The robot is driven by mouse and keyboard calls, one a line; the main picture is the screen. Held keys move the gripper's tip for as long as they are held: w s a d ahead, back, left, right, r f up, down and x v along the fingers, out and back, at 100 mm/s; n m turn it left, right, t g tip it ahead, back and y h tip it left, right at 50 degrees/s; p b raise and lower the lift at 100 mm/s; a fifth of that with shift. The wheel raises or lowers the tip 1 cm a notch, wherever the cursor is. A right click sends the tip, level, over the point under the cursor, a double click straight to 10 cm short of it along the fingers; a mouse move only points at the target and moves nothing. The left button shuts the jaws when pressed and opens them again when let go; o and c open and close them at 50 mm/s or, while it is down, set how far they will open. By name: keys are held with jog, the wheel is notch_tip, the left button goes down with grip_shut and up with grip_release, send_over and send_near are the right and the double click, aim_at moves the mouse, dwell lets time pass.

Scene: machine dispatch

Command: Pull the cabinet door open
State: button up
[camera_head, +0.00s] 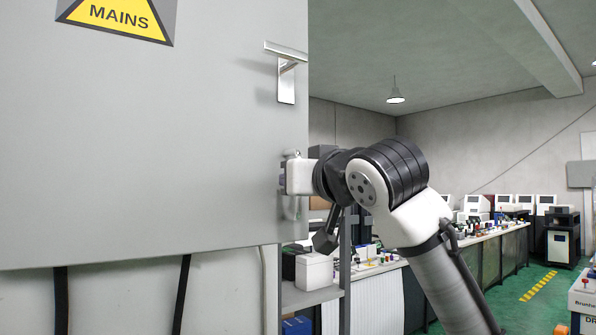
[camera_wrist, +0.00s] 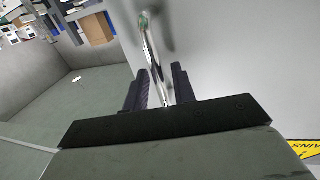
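The grey cabinet door (camera_head: 150,160) fills the left of the head view and carries a yellow MAINS sign (camera_head: 120,15). It looks closed, with no gap visible. A chrome bar handle (camera_head: 291,208) is near its right edge, partly hidden by my gripper (camera_head: 290,178). In the wrist view, the bar (camera_wrist: 152,62) runs between the two dark fingers of my gripper (camera_wrist: 160,86). The left finger is close to the bar and a gap shows on the right, so the gripper is open around it.
A lever latch (camera_head: 286,78) sticks out above my gripper. A shelf rack (camera_head: 345,270) stands close by at the right, below my wrist. A long bench (camera_head: 470,240) with machines lies behind.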

jog(key=shift+w+a, duration=0.1)
jog(key=shift+w, duration=0.3)
jog(key=shift+c, duration=0.3)
grip_shut()
jog(key=shift+s, duration=0.1)
